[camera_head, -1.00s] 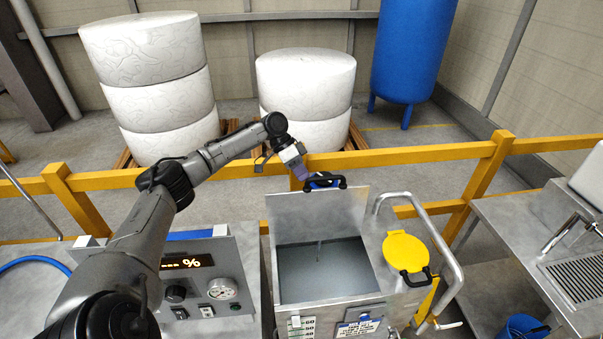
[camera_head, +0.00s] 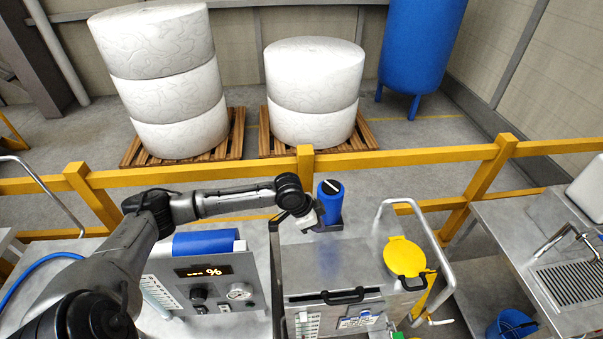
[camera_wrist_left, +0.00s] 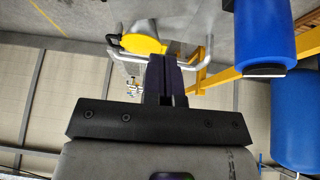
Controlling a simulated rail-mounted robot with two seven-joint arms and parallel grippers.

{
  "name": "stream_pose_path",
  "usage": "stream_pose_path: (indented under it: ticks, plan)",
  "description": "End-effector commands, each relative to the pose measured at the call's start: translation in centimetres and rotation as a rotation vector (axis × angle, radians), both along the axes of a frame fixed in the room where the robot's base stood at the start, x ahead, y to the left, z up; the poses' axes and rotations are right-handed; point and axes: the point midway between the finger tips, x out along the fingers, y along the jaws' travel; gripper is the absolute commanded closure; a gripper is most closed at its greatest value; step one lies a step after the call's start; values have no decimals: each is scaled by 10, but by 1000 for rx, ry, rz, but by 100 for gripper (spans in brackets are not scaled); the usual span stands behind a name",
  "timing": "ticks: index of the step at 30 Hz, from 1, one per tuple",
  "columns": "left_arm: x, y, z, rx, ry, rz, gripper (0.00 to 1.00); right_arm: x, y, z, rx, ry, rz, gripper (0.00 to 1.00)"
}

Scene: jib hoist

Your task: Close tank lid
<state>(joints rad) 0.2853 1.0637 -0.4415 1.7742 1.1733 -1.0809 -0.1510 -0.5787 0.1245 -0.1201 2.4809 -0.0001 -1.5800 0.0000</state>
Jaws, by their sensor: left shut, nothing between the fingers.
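The tank lid (camera_head: 325,262) is a flat grey metal plate. It lies down over the tank opening, with its black handle (camera_head: 343,297) at the front edge. A thin dark line shows along the front edge, so I cannot tell whether it is fully seated. The tank (camera_head: 292,318) shows below it, its inside hidden. My left gripper (camera_head: 316,222) is above the lid's back edge, beside a blue cylinder (camera_head: 330,198). In the left wrist view its fingers (camera_wrist_left: 165,75) are together and empty. My right gripper is not in view.
A yellow round cap (camera_head: 404,256) and a bent metal rail (camera_head: 425,235) are right of the lid. A control panel (camera_head: 208,285) stands left. A yellow fence (camera_head: 400,157) runs behind. A sink bench (camera_head: 500,235) is at the far right.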

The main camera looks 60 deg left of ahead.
Motion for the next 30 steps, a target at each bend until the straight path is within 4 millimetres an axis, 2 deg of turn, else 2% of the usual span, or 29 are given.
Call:
stream_pose_path:
  ticks: [1, 3, 12, 19, 30]
  plan:
    - [-6, -11, 0, -3, 4, -4, 100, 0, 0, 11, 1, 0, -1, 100]
    - [-12, -22, -7, -3, 4, -2, 100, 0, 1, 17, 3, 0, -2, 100]
    - [-29, -54, -32, -2, 4, 0, 100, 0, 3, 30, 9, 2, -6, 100]
    - [-35, -64, -42, -1, 3, 1, 100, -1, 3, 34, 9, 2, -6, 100]
    - [-36, -66, -45, 0, 2, 2, 100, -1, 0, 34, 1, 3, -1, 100]
